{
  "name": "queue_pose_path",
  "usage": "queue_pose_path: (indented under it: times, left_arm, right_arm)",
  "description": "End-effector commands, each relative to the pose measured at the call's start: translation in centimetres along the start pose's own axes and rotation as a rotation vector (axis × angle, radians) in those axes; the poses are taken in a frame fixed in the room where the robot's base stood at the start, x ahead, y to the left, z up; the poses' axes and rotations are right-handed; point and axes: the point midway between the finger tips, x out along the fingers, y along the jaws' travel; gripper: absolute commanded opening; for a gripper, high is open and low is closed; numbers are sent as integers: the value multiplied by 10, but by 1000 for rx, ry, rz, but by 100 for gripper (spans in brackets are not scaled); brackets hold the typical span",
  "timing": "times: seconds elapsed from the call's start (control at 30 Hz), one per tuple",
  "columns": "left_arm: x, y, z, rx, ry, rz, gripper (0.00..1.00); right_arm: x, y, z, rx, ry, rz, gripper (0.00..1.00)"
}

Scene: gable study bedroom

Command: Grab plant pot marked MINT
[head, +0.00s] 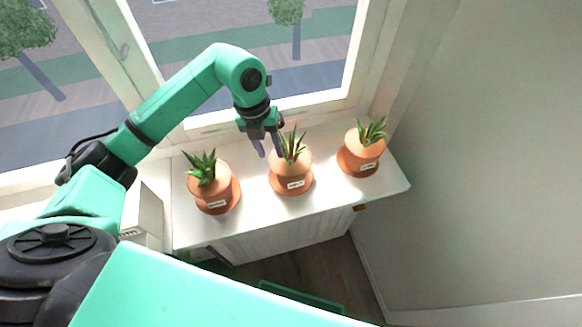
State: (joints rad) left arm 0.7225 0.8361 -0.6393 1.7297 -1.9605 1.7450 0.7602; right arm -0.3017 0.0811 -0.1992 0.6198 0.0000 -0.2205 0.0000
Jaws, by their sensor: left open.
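Three terracotta pots with spiky green plants stand on saucers in a row on a white-topped cabinet: a left pot (214,192), a middle pot (291,177) and a right pot (359,158). Each has a small pale label on its front; the lettering is too small to read, so I cannot tell which is MINT. My left gripper (270,150) points down, open, at the back left of the middle pot, with one finger close to its plant. I cannot tell whether it touches. My right gripper is not in view.
The white cabinet top (258,218) has free room between the pots and along its front edge. A window (310,90) is close behind it. A bare wall (480,170) bounds the right side. A white box-like object (143,215) stands left of the cabinet.

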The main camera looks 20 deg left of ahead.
Motion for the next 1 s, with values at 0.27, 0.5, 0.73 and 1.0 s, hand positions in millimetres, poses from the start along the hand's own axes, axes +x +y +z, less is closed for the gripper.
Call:
queue_pose_path:
  times: [0.27,0.5,0.73,1.0]
  left_arm:
    - [32,1,2,2,0,0,43]
    - [32,1,2,1,0,1,0]
    - [33,1,1,1,1,1,0]
    - [33,1,1,1,3,1,0]
  right_arm:
    - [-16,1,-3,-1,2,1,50]
    - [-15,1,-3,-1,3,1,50]
    - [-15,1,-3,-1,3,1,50]
    - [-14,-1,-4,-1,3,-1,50]
